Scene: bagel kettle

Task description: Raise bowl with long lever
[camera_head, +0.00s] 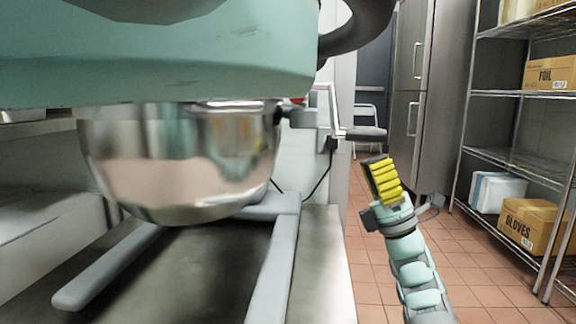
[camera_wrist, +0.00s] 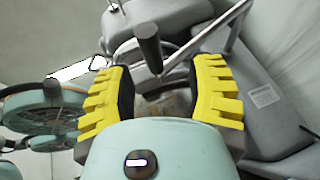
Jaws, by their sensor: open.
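The steel bowl (camera_head: 185,160) hangs under the teal mixer head (camera_head: 190,50) in the head view, above the grey legs of the mixer stand. At the bowl's right, a thin lever with a dark grip (camera_head: 331,143) sticks out from the mixer's side. In the wrist view a dark grip (camera_wrist: 148,45) on a thin rod shows in the gap between my fingers, apart from both; its distance is hard to tell. My gripper (camera_head: 384,180), with yellow ribbed fingers, is open and empty to the right of the lever. It also shows in the wrist view (camera_wrist: 160,90).
The mixer stands on a steel table (camera_head: 325,260). At the right are wire shelves with a foil box (camera_head: 550,73) and a gloves box (camera_head: 532,224). A chair (camera_head: 365,132) and a steel cabinet (camera_head: 408,90) stand behind. The tiled floor (camera_head: 480,270) around my arm is open.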

